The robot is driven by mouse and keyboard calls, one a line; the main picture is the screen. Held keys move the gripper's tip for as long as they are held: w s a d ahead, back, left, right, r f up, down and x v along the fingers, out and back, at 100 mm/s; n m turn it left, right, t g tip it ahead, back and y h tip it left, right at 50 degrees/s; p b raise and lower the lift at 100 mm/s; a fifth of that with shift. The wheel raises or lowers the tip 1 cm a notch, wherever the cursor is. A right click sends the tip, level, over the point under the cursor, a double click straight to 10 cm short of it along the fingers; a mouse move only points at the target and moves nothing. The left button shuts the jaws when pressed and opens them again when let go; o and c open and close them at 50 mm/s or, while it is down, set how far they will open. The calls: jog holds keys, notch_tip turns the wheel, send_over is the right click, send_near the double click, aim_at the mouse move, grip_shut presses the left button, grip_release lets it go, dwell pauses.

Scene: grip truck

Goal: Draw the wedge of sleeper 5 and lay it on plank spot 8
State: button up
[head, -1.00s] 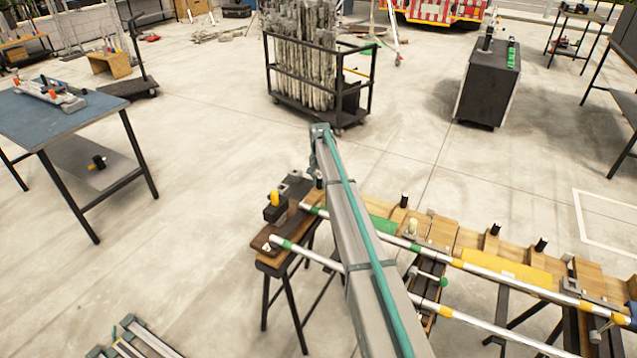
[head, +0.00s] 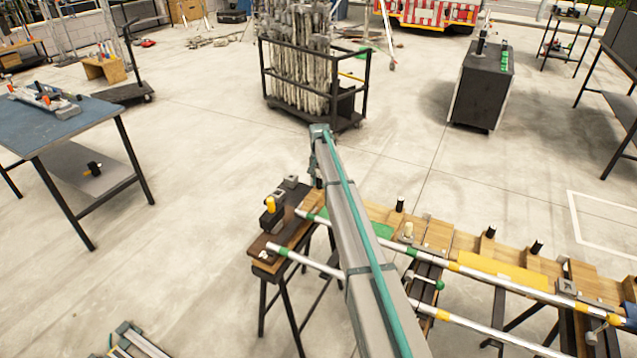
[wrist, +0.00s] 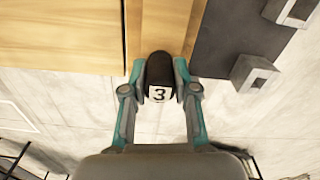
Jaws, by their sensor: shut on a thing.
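In the wrist view my gripper (wrist: 160,84) has its two teal-edged fingers closed on either side of a black rounded piece (wrist: 159,68) with a white label reading 3. The piece is at the edge of a wooden board (wrist: 60,35); I cannot tell whether it still touches the wood. No label 5 or 8 is readable. In the head view my arm hides most of the gripper. The long wooden plank bench (head: 440,238) runs to the right below the arm, with black upright pieces (head: 400,204) along its far edge.
White poles (head: 310,262) with green and yellow bands lie along the bench. A black block with a yellow knob (head: 270,204) stands at its left end. A black cart (head: 315,118) of pale posts stands behind, a blue-topped table (head: 50,125) at left. Open floor lies between.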

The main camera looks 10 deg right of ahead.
jog(key=shift+w+d, duration=1.2)
jog(key=shift+w, duration=0.25)
notch_tip(320, 180, up, 7)
jog(key=p, duration=0.3)
dwell(0.3)
jog(key=s+d+p, duration=0.1)
jog(key=s+d, duration=0.2)
jog(key=d, duration=0.6)
jog(key=s+d+f+p, duration=0.1)
jog(key=s+d+p, duration=0.1)
jog(key=d, duration=0.8)
jog(key=shift+s+d+f+p, duration=0.15)
jog(key=shift+s+f+p, duration=0.15)
jog(key=shift+s, duration=0.5)
